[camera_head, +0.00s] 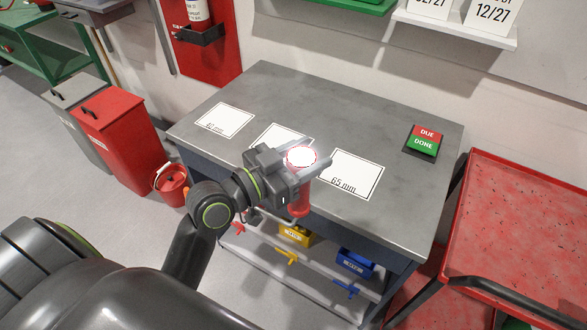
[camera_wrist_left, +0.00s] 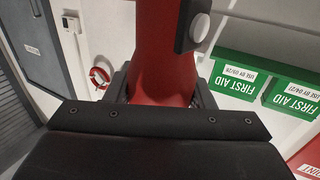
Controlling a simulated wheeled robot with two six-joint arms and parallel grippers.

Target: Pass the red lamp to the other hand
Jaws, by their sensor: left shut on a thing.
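The red lamp (camera_head: 300,200) is in my left gripper (camera_head: 312,172), above the front part of the grey table (camera_head: 270,85). Its round head glows white at the top, and its red body hangs below the fingers. In the left wrist view the red lamp body (camera_wrist_left: 162,50) stands between the two dark fingers, with a grey knob on its right side. My left gripper is shut on it. My right gripper is not in either view.
White marked cards (camera_head: 224,119) lie on the table, one reading 65 mm. A red and green DUE/DONE sign (camera_head: 424,140) sits at the right. A red cart (camera_head: 520,230) stands right of the table. Red bin (camera_head: 112,120) and bucket (camera_head: 171,185) stand left.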

